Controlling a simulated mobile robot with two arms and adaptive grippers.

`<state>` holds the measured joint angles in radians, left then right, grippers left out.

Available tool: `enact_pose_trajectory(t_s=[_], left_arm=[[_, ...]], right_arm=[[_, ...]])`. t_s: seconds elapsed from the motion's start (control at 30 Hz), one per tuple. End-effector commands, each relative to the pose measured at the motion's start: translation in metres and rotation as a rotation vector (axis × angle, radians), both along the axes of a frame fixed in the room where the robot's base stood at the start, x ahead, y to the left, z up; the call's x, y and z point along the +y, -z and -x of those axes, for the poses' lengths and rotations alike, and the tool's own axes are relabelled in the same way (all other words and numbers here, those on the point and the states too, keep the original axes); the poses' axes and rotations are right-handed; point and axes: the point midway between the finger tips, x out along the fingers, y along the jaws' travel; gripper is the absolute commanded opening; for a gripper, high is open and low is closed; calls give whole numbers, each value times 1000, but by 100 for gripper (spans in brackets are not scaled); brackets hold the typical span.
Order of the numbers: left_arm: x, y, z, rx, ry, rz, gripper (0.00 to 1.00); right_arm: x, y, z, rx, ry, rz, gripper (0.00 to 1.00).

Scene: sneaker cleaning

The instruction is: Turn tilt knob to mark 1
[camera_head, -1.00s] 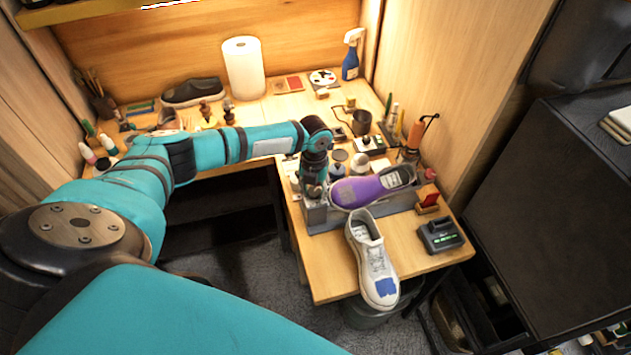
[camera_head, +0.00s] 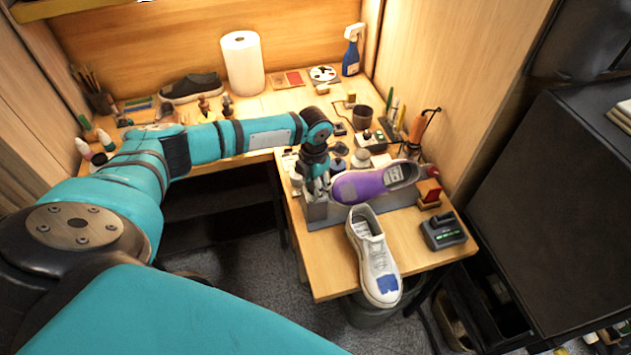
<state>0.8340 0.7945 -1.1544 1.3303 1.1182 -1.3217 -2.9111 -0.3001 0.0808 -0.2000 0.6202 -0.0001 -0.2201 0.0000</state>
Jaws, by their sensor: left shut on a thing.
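My left gripper (camera_head: 317,186) points down at the left end of a grey metal stand (camera_head: 318,213) on the front part of the workbench. Its fingers are small and dark here. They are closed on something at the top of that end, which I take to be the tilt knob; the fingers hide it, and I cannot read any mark. My right gripper is not in view.
A white sneaker with a blue patch (camera_head: 375,257) lies in front of the stand, its toe past the bench edge. Small jars and tools crowd behind. A paper towel roll (camera_head: 243,64) stands at the back.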

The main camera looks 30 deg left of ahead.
Motion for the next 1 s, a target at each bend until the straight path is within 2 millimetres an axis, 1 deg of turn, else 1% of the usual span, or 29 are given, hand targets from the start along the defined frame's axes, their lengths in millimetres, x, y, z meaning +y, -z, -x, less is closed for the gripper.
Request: enact_pose_trajectory(t_s=[0.13,0.17,0.27,0.3,0.53,0.6,1.0], left_arm=[[0,-1,0,-1,2,0,6],[0,-1,0,-1,2,0,36],[0,-1,0,-1,1,0,49],[0,-1,0,-1,0,0,50],[0,-1,0,0,-12,0,50],[0,-3,0,0,-60,0,50],[-1,-2,0,1,-350,0,50]], right_arm=[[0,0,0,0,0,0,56],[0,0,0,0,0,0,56],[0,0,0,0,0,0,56],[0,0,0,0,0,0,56],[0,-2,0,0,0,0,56],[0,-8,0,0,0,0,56],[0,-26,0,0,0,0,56]])
